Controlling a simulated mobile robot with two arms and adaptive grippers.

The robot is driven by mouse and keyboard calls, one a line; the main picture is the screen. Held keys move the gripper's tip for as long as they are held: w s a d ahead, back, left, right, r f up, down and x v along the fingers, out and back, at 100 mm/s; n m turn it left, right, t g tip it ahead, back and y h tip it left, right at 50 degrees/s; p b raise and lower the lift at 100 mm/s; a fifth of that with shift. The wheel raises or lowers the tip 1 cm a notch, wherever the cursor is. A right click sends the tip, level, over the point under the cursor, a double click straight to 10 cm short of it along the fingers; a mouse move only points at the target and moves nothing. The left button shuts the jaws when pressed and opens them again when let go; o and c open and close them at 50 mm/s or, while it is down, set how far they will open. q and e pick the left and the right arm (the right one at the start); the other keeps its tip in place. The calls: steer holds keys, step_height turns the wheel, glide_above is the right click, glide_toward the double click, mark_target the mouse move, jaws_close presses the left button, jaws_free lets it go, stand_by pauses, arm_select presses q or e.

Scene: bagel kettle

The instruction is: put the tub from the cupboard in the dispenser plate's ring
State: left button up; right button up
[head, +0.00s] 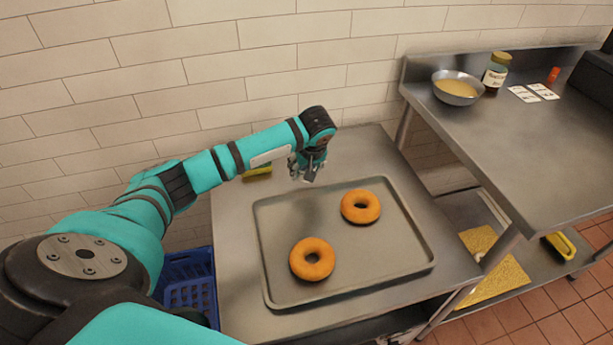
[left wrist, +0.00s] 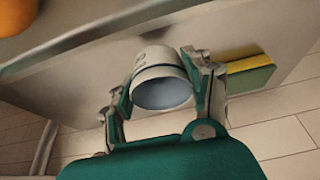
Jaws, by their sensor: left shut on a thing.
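My left gripper (head: 308,168) is above the steel table, behind the far edge of the baking tray. In the left wrist view, my left gripper (left wrist: 162,88) is shut on a white tub (left wrist: 160,62) with a dark band, one finger on each side. The tub's round end faces the camera. In the head view the tub is mostly hidden by the gripper. I see no cupboard and no dispenser plate or ring in these frames. My right gripper is not in view.
The baking tray (head: 345,281) holds two bagels (head: 312,259) (head: 361,206). A yellow-green sponge (head: 257,171) lies near the wall, also in the left wrist view (left wrist: 250,76). A bowl (head: 457,88), jar (head: 496,70) and cards stand on the right table. A blue crate (head: 187,288) is below left.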

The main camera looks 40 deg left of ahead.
arm_select(q)
steer(key=shift+w+f, duration=0.15)
steer(key=shift+f, duration=1.6)
steer(key=shift+f, duration=0.15)
steer(key=o, duration=0.8)
steer(key=shift+o, duration=0.2)
